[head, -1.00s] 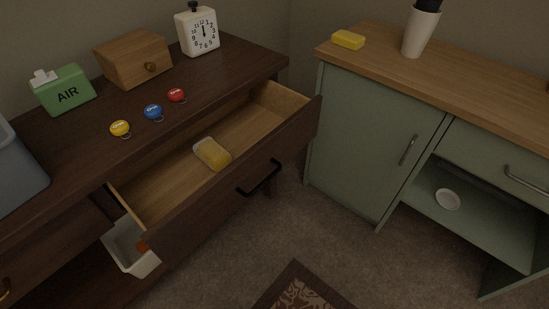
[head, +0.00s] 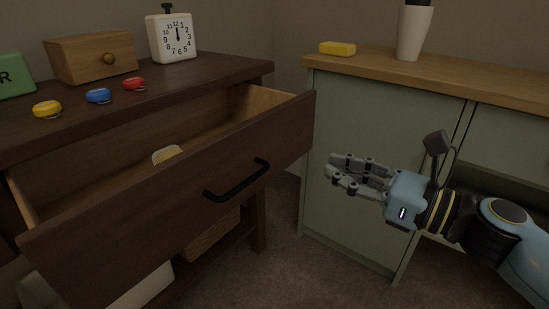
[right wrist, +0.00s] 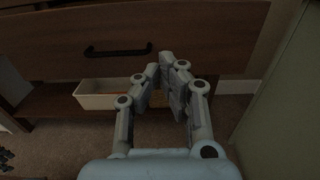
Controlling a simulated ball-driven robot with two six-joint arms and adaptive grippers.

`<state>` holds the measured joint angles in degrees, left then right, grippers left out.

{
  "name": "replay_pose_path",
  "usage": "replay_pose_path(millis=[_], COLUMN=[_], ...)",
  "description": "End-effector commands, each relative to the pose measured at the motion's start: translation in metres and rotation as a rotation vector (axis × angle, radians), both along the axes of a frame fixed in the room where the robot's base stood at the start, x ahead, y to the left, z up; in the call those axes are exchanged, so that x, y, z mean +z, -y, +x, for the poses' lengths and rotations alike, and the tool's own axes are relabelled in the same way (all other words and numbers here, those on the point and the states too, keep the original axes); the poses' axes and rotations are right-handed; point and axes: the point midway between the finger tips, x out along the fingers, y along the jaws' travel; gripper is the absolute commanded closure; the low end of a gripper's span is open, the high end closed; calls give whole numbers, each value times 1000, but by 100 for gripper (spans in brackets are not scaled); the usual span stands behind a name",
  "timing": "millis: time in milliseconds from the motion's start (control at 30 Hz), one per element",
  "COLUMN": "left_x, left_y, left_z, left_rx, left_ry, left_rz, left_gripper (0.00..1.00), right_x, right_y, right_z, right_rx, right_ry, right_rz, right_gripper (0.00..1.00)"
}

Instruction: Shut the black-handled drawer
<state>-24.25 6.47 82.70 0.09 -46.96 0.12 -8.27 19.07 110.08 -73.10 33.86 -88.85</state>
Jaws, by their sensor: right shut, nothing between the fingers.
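The drawer (head: 150,208) of the dark wooden dresser stands pulled well out. Its black bar handle (head: 238,181) is on the front panel, and it also shows in the right wrist view (right wrist: 118,50). My left gripper is not in view.
On the dresser top (head: 200,77) are a clock (head: 172,38), a small wooden box (head: 92,58), a green box (head: 15,78) and yellow, blue and red tags. The green cabinet (head: 365,120) stands at right. A pale bin (right wrist: 105,93) is below the drawer.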

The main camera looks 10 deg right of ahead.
Motion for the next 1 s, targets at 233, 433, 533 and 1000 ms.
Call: replay_pose_path(millis=[233, 433, 533, 1000], left_x=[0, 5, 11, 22], left_y=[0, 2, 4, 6], left_z=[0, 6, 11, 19], left_rx=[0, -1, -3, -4], left_ry=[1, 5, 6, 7], left_rz=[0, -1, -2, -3], left_gripper=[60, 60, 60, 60], right_x=[3, 2, 1, 1], right_y=[-31, -59, -69, -84], right_z=[37, 69, 82, 99], right_rx=[-2, -2, -1, -1], right_ry=[2, -1, -1, -3], right_rz=[8, 7, 6, 3], right_gripper=[100, 100, 100, 100])
